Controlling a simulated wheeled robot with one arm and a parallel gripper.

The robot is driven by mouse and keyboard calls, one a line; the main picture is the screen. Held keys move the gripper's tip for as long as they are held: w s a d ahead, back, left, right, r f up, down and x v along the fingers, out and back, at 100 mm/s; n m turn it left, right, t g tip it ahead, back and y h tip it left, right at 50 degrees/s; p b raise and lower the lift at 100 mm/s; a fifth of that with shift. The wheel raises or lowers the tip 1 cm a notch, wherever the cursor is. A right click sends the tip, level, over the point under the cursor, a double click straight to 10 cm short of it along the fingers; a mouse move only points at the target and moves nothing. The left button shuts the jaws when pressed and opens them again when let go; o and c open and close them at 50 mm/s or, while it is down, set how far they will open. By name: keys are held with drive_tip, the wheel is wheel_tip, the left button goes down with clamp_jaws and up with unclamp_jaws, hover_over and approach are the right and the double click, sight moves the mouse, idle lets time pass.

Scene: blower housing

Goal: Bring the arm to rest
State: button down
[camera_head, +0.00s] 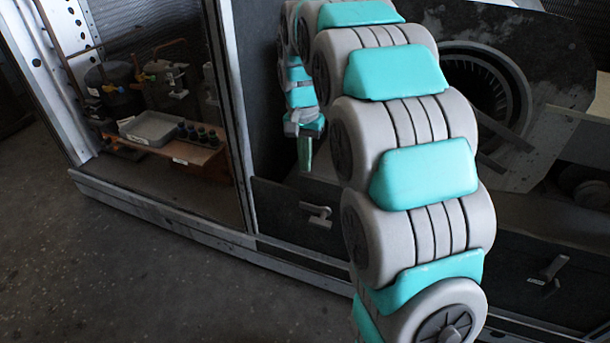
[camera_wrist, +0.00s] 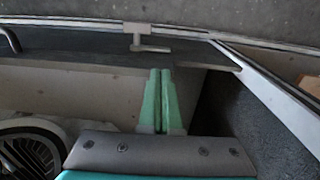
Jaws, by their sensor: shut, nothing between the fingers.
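My arm, grey with teal pads, stretches from the bottom right of the head view up and away, then bends down at its far end. My gripper (camera_head: 306,150) hangs there with its green fingers pointing down, in front of the dark panel beside the open bay. In the wrist view my gripper (camera_wrist: 165,75) shows two green fingers side by side and touching, with nothing between them. The fingers point toward a drawer panel with a T-shaped handle (camera_wrist: 143,45). I cannot tell how far the fingertips are from it.
A drawer handle (camera_head: 316,214) shows below my gripper. The bay at left holds a brown bench (camera_head: 190,153) with a grey tray (camera_head: 151,128) and several dark cups. A round fan (camera_head: 482,88) stands behind my arm at right. The floor (camera_head: 150,270) in front is clear.

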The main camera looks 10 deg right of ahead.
drive_tip(key=s+n+g+p, duration=0.1)
drive_tip(key=s+n, duration=0.6)
drive_tip(key=s, duration=3)
drive_tip(key=shift+a+r+g+p, duration=0.3)
drive_tip(key=shift+a+r+p, duration=0.1)
drive_tip(key=shift+p, duration=0.35)
drive_tip(key=shift+d, duration=0.1)
